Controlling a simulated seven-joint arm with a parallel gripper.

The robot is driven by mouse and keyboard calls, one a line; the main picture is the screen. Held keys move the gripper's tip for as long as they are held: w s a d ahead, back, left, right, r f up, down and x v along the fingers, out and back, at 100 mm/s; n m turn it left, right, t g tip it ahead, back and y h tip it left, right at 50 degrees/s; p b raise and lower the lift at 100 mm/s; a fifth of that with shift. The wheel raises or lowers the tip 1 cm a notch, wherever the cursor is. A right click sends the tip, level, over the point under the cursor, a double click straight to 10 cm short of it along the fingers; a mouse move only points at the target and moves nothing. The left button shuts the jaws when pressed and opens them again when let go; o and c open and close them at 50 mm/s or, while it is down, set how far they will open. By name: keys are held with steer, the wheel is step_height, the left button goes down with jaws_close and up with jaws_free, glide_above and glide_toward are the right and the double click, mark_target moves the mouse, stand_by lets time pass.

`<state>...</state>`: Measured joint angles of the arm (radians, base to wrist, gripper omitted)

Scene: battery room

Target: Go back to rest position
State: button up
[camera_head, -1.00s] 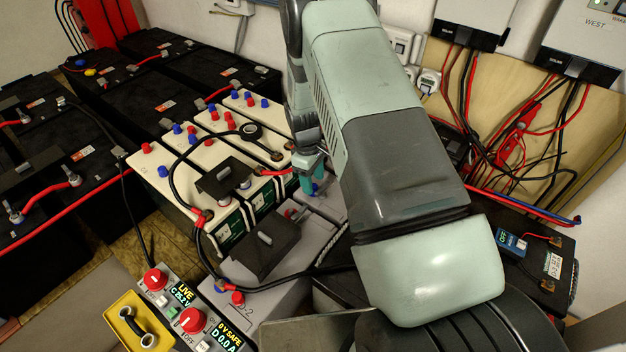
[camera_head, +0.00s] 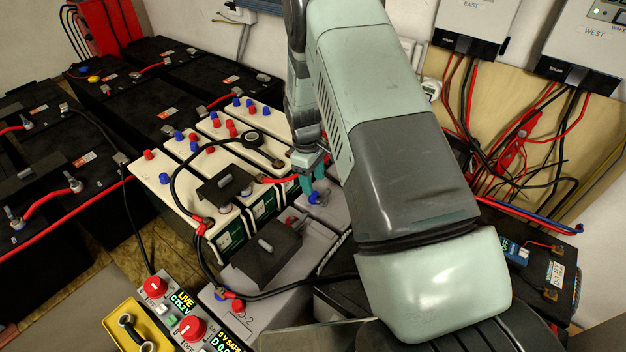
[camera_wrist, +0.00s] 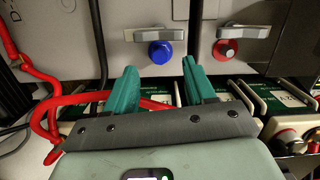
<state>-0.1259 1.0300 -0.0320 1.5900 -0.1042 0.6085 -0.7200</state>
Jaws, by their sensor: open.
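My gripper (camera_head: 312,184) has teal fingers and is low over the grey battery (camera_head: 328,212) behind the front grey one, right of the cream batteries. In the wrist view my gripper (camera_wrist: 160,88) is open, with nothing held between its fingers. A blue terminal knob (camera_wrist: 160,52) sits on a grey case just beyond the fingertips, apart from them. A blue cap (camera_head: 315,198) also shows just below the fingers in the head view. A red terminal knob (camera_wrist: 226,48) is to its right. My arm hides part of the grey battery and the wall behind.
Cream batteries (camera_head: 205,165) with red and blue caps stand left of my gripper. A red cable (camera_wrist: 70,100) passes close under the fingers. A dark cover (camera_head: 262,252) sits on the front grey battery. Control boxes (camera_head: 180,305) are at front. Wall units (camera_head: 580,45) and hanging cables are at right.

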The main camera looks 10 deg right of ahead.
steer(key=shift+r, duration=0.3)
stand_by(0.4)
steer(key=s+d+r+m+t, duration=0.1)
steer(key=s+r+m, duration=0.15)
steer(key=r, duration=1.15)
steer(key=s+r+m+t, duration=0.2)
steer(key=s+r, duration=0.2)
steer(key=r, duration=1)
steer(key=s+d+r+m+t, duration=0.1)
steer(key=s+r, duration=0.4)
steer(key=s, duration=0.7)
steer(key=s+d+r+m+t+y, duration=0.1)
steer(key=s+r+m, duration=0.3)
steer(key=s, duration=0.8)
step_height(320, 180, up, 3)
steer(key=shift+s+f+t, duration=0.15)
steer(key=shift+f+t, duration=0.05)
steer(key=shift+t, duration=0.5)
steer(key=shift+m, duration=0.25)
